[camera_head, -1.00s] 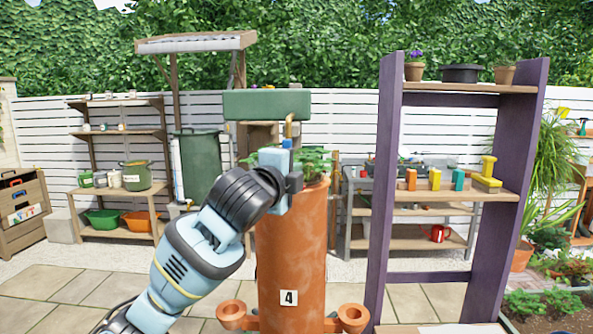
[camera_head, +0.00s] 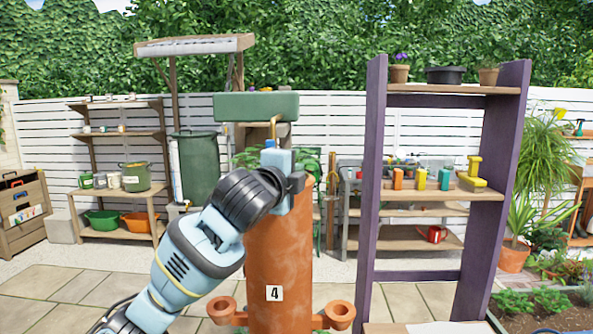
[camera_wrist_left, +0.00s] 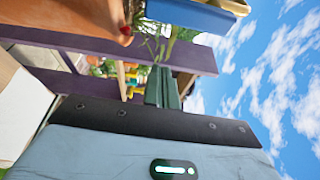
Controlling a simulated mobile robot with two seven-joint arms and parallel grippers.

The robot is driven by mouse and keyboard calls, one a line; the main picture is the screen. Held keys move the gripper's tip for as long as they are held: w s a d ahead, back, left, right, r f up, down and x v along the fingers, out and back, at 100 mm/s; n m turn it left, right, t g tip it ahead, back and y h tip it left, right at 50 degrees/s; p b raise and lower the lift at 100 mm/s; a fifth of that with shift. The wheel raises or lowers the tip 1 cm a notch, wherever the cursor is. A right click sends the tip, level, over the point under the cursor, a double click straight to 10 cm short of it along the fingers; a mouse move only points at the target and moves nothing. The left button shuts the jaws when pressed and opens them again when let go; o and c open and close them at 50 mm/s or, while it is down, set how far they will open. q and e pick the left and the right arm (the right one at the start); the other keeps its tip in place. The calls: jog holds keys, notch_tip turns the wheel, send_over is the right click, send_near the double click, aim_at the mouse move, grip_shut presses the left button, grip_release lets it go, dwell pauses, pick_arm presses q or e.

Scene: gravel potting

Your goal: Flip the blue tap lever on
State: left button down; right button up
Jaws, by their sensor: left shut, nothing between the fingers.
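The blue tap lever (camera_head: 270,143) shows as a small blue tip just below a brass pipe (camera_head: 273,127), above and left of my left gripper's body in the head view. The rest of it is hidden behind my gripper. In the left wrist view the blue lever (camera_wrist_left: 195,12) is large at the top edge, with brass at its right end. My left gripper's fingers (camera_wrist_left: 161,69) are together and empty, apart from the lever in that picture. In the head view the gripper covers its own fingertips. My right gripper is not in view.
A tall terracotta planter marked 4 (camera_head: 279,250) stands behind and below my gripper. A green tank (camera_head: 256,107) is above it. A purple-framed shelf (camera_head: 498,190) stands close on the right. Paving in front of the planter's left side is free.

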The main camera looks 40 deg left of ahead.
pick_arm(q)
jog(key=a+v, duration=0.1)
jog(key=v, duration=0.7)
jog(key=shift+s+f, duration=0.15)
jog(key=shift+s, duration=0.1)
jog(key=shift+d, duration=0.2)
jog(key=w+d+f+n+g+h, duration=0.1)
jog(key=d+f+n+g+h, duration=0.2)
jog(key=f, duration=1.4)
jog(key=w+d+f+n+g+h, duration=0.15)
jog(key=d+f, duration=0.35)
jog(key=f, duration=1.2)
jog(key=s+d+f+n+g, duration=0.1)
jog(key=s+d+f+n, duration=0.2)
jog(key=s+f, duration=1)
jog(key=s+d+f+n+g+h, duration=0.1)
jog(key=s+f+n, duration=0.5)
jog(key=s+f, duration=0.8)
jog(key=shift+d+f+g, duration=0.55)
jog(key=shift+d+g, duration=0.1)
jog(key=shift+d, duration=0.6)
jog(key=shift+n, duration=0.25)
